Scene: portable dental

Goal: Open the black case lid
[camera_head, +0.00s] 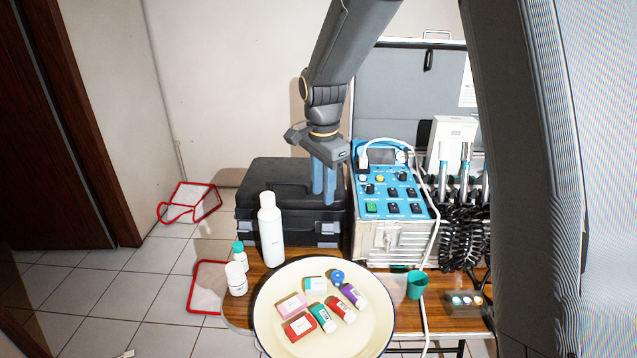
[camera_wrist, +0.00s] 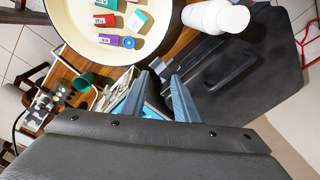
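The black case (camera_head: 268,181) sits on the wooden table at the left of the blue device, with its lid down. It fills the right of the wrist view (camera_wrist: 262,70), where its dark top and handle show. My gripper (camera_head: 323,201) points down at the right front part of the case, and its fingers hide some of that edge. In the wrist view my gripper (camera_wrist: 160,78) shows two fingers apart, with a small grey piece of the case near the tips. I cannot tell whether the fingers touch the case.
A white bottle (camera_head: 271,232) stands just in front of the case. A round cream tray (camera_head: 274,335) with several small boxes and bottles is at the front. The blue dental unit (camera_head: 390,240) stands close at the right. A green cup (camera_head: 416,284) is by the tray.

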